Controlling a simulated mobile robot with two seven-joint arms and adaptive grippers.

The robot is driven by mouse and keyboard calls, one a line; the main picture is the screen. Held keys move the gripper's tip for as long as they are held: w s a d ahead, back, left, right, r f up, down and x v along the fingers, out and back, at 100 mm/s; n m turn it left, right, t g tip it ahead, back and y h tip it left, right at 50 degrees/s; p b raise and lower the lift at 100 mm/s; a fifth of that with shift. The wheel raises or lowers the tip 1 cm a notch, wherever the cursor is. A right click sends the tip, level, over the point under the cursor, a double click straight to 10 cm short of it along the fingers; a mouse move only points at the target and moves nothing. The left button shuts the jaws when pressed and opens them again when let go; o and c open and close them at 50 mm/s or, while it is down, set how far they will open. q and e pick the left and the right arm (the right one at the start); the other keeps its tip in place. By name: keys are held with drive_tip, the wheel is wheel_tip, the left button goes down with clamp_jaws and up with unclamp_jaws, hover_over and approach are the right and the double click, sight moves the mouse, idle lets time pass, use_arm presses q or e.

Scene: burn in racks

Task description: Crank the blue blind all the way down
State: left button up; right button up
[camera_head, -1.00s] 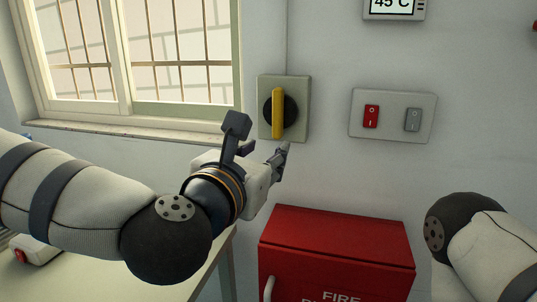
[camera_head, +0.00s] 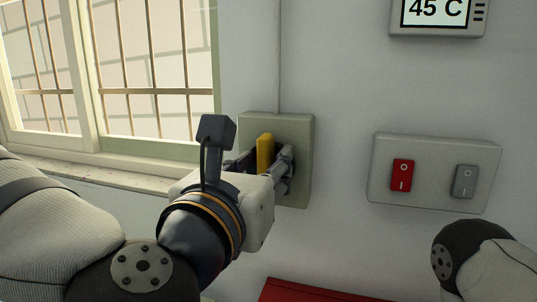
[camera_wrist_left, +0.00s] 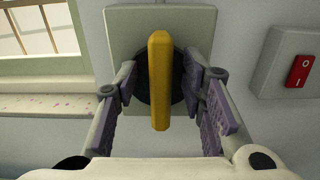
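No blue blind shows in these frames. A yellow handle (camera_head: 265,152) stands upright on a black round base on a square grey-beige wall plate (camera_head: 301,135). My left gripper (camera_head: 264,165) is at the handle, with one finger on each side of it. In the left wrist view the yellow handle (camera_wrist_left: 159,80) stands between the open fingers of the gripper (camera_wrist_left: 164,84). Gaps show on both sides, so the fingers do not appear to touch it. Only part of my right arm shows at the lower right; its gripper is out of view.
A barred window (camera_head: 120,70) with a sill is at the left. A switch panel (camera_head: 435,150) with a red switch (camera_head: 402,175) and a grey switch (camera_head: 466,181) is to the right. A 45 C display (camera_head: 438,12) is above it. A red box top (camera_head: 315,292) is below.

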use_arm(q)
drive_tip(key=shift+s+r, duration=0.1)
clamp_jaws()
drive_tip(key=shift+m, duration=0.3)
